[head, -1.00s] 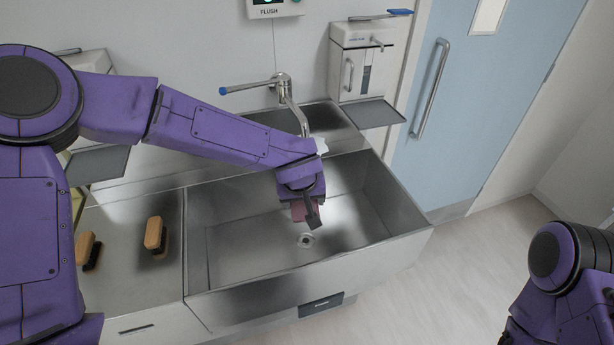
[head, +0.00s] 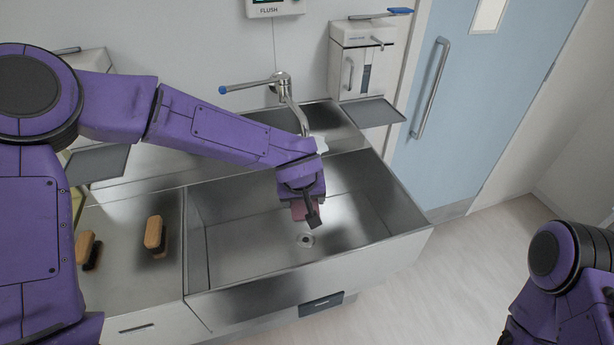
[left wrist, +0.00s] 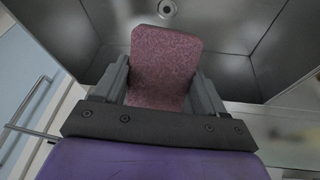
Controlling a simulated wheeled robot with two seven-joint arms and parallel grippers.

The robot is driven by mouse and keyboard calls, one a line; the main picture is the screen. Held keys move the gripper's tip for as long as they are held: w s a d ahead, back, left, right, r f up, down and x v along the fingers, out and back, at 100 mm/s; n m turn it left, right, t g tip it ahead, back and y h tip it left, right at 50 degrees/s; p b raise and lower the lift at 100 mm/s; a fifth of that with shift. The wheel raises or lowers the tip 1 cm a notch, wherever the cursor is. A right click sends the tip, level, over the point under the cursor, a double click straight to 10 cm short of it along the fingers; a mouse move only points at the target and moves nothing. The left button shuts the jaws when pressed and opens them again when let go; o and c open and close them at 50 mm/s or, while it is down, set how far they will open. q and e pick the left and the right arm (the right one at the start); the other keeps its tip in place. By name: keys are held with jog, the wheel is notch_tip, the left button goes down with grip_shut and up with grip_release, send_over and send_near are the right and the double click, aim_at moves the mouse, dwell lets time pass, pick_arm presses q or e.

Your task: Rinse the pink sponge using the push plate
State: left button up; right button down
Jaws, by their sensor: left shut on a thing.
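The pink sponge (left wrist: 163,65) is between the two fingers of my left gripper (left wrist: 163,88), which is shut on it. In the head view the sponge (head: 299,210) is partly hidden by my left gripper (head: 308,212), which is inside the steel sink (head: 235,255), above and behind the drain (head: 305,241). The tap (head: 290,100) stands behind the gripper, its spout partly hidden by my arm. No water stream is visible. The push plate (head: 321,301) appears to be the dark panel on the sink's front face. My right arm shows at the lower right, but its gripper is out of view.
Two wooden brushes (head: 154,233) lie on the steel counter left of the sink. A dispenser (head: 362,60) with a tray below hangs on the wall right of the tap. A flush control box (head: 273,7) is above. Open floor (head: 450,270) lies to the right.

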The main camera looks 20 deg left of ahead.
aim_at(301, 204)
pick_arm(q)
jog(key=s+r+p, duration=0.3)
jog(key=s+p, duration=0.1)
jog(key=p, duration=0.1)
jog(key=shift+d+r, duration=0.4)
jog(key=shift+s+d+r+p, duration=0.1)
jog(key=shift+s+p, duration=0.25)
jog(key=shift+s, duration=0.1)
